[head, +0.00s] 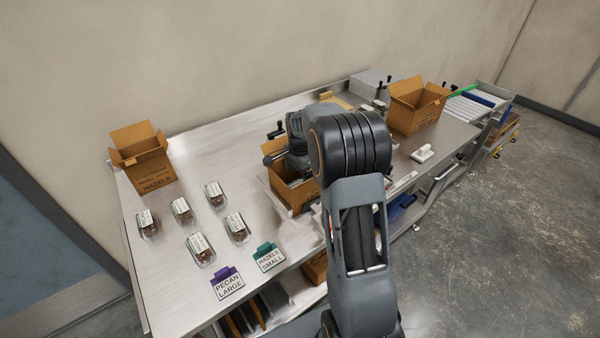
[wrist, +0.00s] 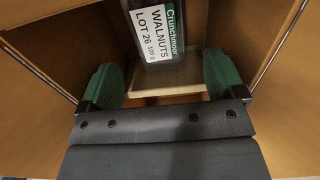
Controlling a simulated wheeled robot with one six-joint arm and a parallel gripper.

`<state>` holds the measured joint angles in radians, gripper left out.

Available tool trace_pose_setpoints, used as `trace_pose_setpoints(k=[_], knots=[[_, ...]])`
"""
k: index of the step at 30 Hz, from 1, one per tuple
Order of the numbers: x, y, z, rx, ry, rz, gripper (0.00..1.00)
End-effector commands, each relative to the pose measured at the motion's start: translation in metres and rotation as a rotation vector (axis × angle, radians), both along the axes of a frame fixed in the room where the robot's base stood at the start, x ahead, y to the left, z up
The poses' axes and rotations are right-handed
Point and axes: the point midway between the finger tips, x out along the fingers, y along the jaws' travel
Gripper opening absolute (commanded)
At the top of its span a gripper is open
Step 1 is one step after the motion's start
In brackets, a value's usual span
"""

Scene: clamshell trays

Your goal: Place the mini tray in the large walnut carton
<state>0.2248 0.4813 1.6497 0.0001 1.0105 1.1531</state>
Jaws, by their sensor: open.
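A clear tray (wrist: 160,50) with a white and green label reading Crunchmoor WALNUTS, LOT 26, 100 g shows in the wrist view, inside a brown carton (wrist: 35,110). My gripper (wrist: 163,75) is open inside that carton, its green finger pads apart on either side below the label. The tray is just beyond the fingertips, with no clear contact on either side. In the head view the middle carton (head: 283,196) stands under my wrist, and my arm hides much of it and the gripper's fingers. I cannot read that carton's marking.
Several filled trays (head: 201,250) lie on the left of the steel table (head: 165,285). A carton marked HAZELS (head: 150,170) stands behind them. Signs read PECAN LARGE (head: 228,287) and HAZELS SMALL (head: 270,261). Another open carton (head: 415,115) stands at right beside a roller conveyor (head: 468,108).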

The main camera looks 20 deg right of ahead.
Motion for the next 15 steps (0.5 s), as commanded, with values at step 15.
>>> trace_pose_setpoints(k=[15], knots=[[0.001, 0.000, 0.066, -0.001, -0.005, 0.000, 0.89]])
